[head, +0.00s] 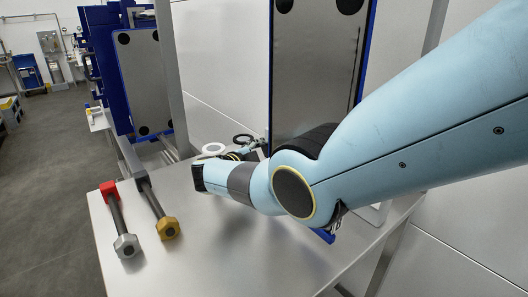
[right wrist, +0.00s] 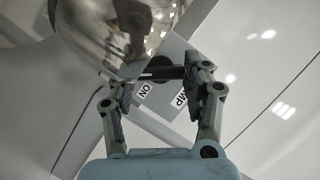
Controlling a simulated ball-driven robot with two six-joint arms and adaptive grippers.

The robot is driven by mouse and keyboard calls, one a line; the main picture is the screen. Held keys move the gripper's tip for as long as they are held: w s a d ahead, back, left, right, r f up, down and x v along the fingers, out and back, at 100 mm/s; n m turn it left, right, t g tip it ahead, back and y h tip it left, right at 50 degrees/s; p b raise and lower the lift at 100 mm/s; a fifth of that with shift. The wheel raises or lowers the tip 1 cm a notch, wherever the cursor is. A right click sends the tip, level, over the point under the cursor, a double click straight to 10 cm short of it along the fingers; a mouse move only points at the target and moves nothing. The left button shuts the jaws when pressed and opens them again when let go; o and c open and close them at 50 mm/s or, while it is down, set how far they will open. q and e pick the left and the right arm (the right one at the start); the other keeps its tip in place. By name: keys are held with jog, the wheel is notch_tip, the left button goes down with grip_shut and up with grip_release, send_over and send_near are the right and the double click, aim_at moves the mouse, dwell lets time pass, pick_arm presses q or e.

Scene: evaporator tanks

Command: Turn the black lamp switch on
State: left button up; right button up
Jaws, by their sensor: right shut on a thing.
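The black lamp switch (right wrist: 167,72) shows in the right wrist view as a dark bar between the fingers of my right gripper (right wrist: 157,82). The gripper is shut on it, one finger on each side. A grey plate (right wrist: 179,50) lies behind the switch. White labels with dark letters sit close by: the ON label (right wrist: 145,90) and a partly hidden label ending in "MP" (right wrist: 181,99). A shiny rounded metal body (right wrist: 120,35) covers the upper left and hides part of the left finger's surroundings. In the head view my right arm hides the switch. My left gripper is not seen.
A light table (head: 180,262) carries two dark-handled tools with hexagonal ends, one silver (head: 127,246) and one gold (head: 168,228). A blue-framed grey panel (head: 312,75) stands behind my right arm, another (head: 145,80) further left. The table's front left is otherwise clear.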

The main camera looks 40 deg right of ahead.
jog(key=shift+w+n+g+y, duration=0.1)
jog(key=shift+n+g+y, duration=0.2)
jog(key=shift+n+g, duration=0.5)
jog(key=shift+n+b, duration=0.45)
jog(key=shift+n, duration=0.35)
jog(key=n+g+b, duration=0.2)
jog(key=b, duration=0.1)
jog(key=shift+w+f+n+y, duration=0.1)
jog(key=shift+w+n+y, duration=0.05)
jog(key=shift+n+y, duration=0.2)
jog(key=shift+n+g+b, duration=0.5)
jog(key=shift+n+b, duration=0.15)
jog(key=shift+b, duration=0.15)
jog(key=shift+r, duration=0.2)
jog(key=o, duration=1.2)
jog(key=shift+c, duration=0.2)
